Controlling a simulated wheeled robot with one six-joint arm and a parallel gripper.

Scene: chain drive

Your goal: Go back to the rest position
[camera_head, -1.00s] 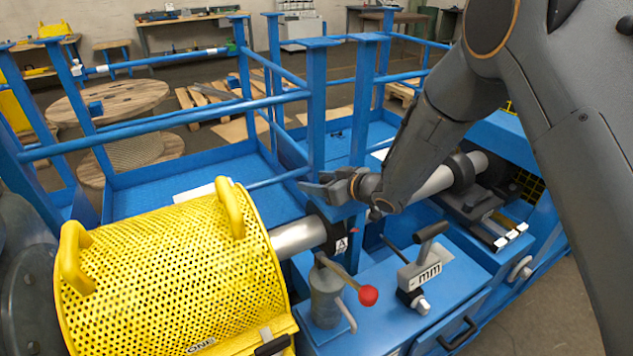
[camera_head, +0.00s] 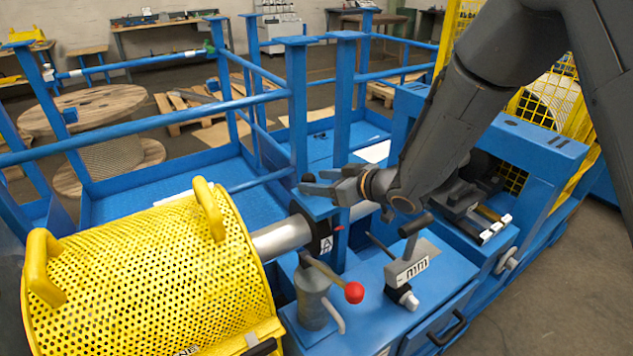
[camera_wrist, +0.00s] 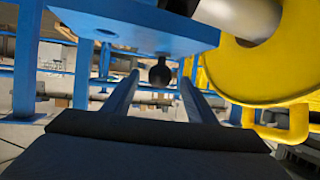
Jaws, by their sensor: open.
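My gripper (camera_head: 318,183) is at the end of my dark grey arm, which reaches in from the upper right in the head view. Its two fingers point left, close to the blue post with its flat plate, above the machine. In the wrist view the fingers (camera_wrist: 158,95) stand apart with nothing held between them. A dark round knob (camera_wrist: 160,74) shows beyond the gap between the fingers. Whether the fingers touch the blue post cannot be told.
A yellow perforated guard (camera_head: 150,275) fills the lower left. A red-knobbed lever (camera_head: 354,292) and a grey block marked "mm" (camera_head: 412,265) stand on the blue machine. Blue railings (camera_head: 150,122) rise behind. Open floor shows at lower right.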

